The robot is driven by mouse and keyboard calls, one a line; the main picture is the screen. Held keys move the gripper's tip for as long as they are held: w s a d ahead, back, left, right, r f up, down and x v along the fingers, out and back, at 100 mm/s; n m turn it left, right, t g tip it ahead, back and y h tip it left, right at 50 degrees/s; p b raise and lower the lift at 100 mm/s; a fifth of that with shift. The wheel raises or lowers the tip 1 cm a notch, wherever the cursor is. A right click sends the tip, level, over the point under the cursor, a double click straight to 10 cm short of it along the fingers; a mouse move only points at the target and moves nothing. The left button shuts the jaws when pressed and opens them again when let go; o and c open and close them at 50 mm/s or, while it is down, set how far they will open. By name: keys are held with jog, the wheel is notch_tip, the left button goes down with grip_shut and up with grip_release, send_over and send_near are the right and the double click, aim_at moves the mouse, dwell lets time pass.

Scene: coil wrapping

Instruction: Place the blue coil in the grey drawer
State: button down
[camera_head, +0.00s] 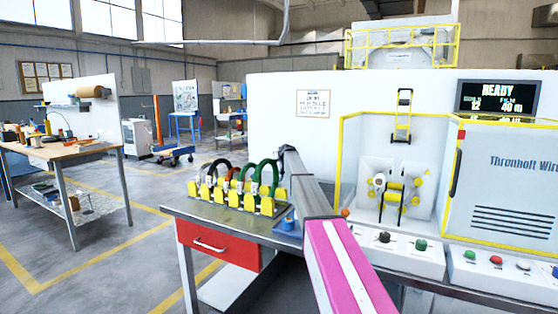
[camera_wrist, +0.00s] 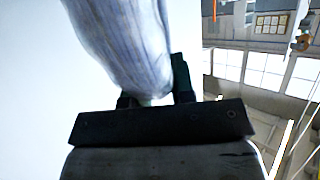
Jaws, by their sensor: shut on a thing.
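My gripper (camera_wrist: 157,92) is shut on a thick, curved, pale piece with bluish streaks, which looks like part of the blue coil (camera_wrist: 122,40) under a whitish wrap. Only this part shows, rising out of the top of the wrist view; the rest is out of frame. In the head view my arm reaches away over the table, and its dark far end stands before the white machine wall. The coil cannot be made out there. No grey drawer can be made out; the drawer front under the table (camera_head: 178,211) is red (camera_head: 216,246).
A rack with yellow posts (camera_head: 232,200) holds dark, red and green coils close left of my arm. A small blue object (camera_head: 288,222) lies beside the arm. The wrapping machine (camera_head: 397,195) and its button panel stand right. A workbench (camera_head: 62,150) stands far left, with open floor between.

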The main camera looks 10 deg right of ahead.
jog(key=shift+f, duration=0.35)
jog(key=shift+f, duration=0.1)
jog(key=c, duration=1)
grip_release()
jog(key=shift+o, duration=0.2)
